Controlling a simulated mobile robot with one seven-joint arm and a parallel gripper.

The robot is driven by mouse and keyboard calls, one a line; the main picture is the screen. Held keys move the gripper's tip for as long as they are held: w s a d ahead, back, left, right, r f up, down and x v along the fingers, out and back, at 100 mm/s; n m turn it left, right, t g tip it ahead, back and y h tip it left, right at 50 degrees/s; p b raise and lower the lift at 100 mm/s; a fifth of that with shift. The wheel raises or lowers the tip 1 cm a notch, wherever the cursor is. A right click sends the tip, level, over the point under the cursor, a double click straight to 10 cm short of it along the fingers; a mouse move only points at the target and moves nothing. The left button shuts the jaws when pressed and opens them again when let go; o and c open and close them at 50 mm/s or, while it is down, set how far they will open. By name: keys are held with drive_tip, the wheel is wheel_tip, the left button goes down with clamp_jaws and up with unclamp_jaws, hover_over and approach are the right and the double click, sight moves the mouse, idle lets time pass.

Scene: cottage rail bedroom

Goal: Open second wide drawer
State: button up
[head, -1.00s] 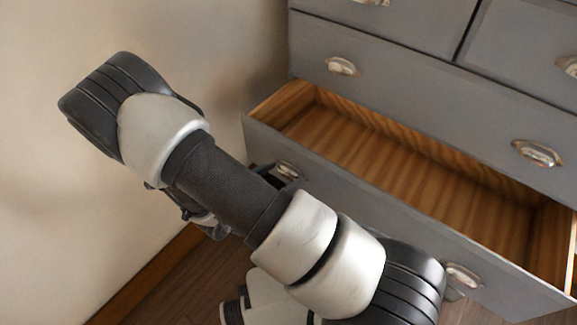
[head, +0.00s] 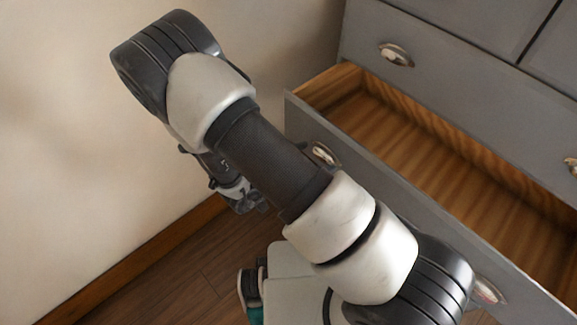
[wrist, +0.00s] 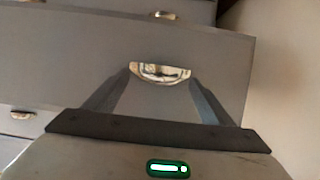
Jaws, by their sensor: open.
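A wide grey drawer (head: 400,208) stands well open below a closed wide drawer (head: 430,85). Its wooden inside is empty where it shows. Its left cup handle (head: 322,155) shows beside my forearm; its right handle (head: 487,289) is partly behind my arm. My gripper (head: 245,196) is partly hidden under my arm, left of the drawer front and apart from its handle. In the wrist view my gripper (wrist: 160,76) is open and empty, its fingers spread to either side of a cup handle (wrist: 160,73) on a grey front.
The closed drawer above has its own metal cup handle (head: 396,54). A cream wall (head: 60,150) with a wooden baseboard (head: 140,262) runs along the left. Bare wooden floor (head: 190,275) lies between wall and drawer. My arm crosses in front of the drawer.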

drive_tip(key=p+v, duration=0.2)
drive_tip(key=v, duration=1.3)
drive_tip(key=shift+s+a+r+p, duration=0.2)
drive_tip(key=shift+a+r+p, duration=0.05)
drive_tip(key=shift+r+p, duration=0.05)
